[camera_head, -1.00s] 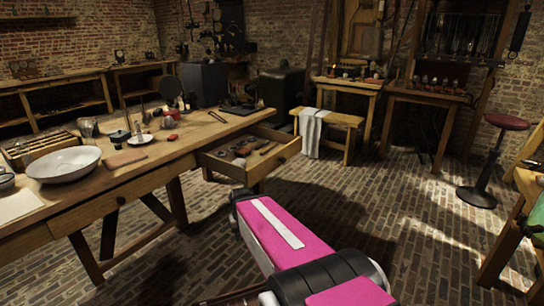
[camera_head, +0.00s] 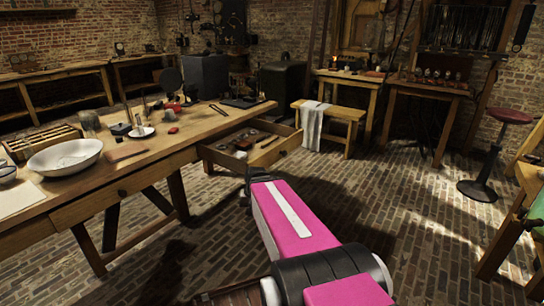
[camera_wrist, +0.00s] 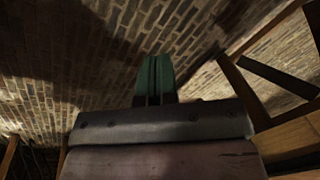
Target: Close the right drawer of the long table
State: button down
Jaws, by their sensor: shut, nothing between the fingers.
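The long table (camera_head: 180,135) stands at the left in the head view. Its right drawer (camera_head: 288,147) is pulled out, with small items and tools inside. Its left drawer (camera_head: 95,207), with a dark knob, looks shut. My pink arm reaches toward the open drawer, its far end just in front of and below the drawer front in the picture. My gripper is hidden behind the arm there. In the wrist view my gripper (camera_wrist: 154,65) shows its green fingers together, empty, against the brick floor. I cannot tell whether it touches the drawer.
A white bowl (camera_head: 65,158) and small objects stand on the table. A bench with a cloth (camera_head: 312,120) stands behind the drawer. A red-topped stool (camera_head: 507,117) and another table edge are at the right. The brick floor between is clear.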

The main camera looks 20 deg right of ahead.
jog(key=w+d+r+m+t+y, duration=0.1)
jog(key=w+d+r+m+t, duration=0.2)
jog(key=d+r, duration=0.4)
jog(key=w+d+r+m+t+y, duration=0.1)
jog(key=w+d+r+m+t, duration=0.15)
jog(key=w+d+r, duration=0.4)
jog(key=w+d+r+m+t+y, duration=0.1)
jog(key=w+d+r+m+y, duration=0.2)
jog(key=d, duration=0.6)
jog(key=h, duration=0.1)
send_near(265, 158)
jog(key=x, duration=0.3)
jog(key=f+x, duration=0.1)
jog(key=x, duration=0.1)
jog(key=shift+s+f, duration=0.15)
jog(key=shift+s, duration=0.05)
jog(key=shift+w+a, duration=0.45)
jog(key=shift+w, duration=0.1)
jog(key=w+a, duration=0.6)
jog(key=w, duration=0.3)
jog(key=w+a, duration=0.6)
jog(key=w, duration=0.2)
jog(key=w+a, duration=0.6)
jog(key=w, duration=0.3)
jog(key=shift+w, duration=0.3)
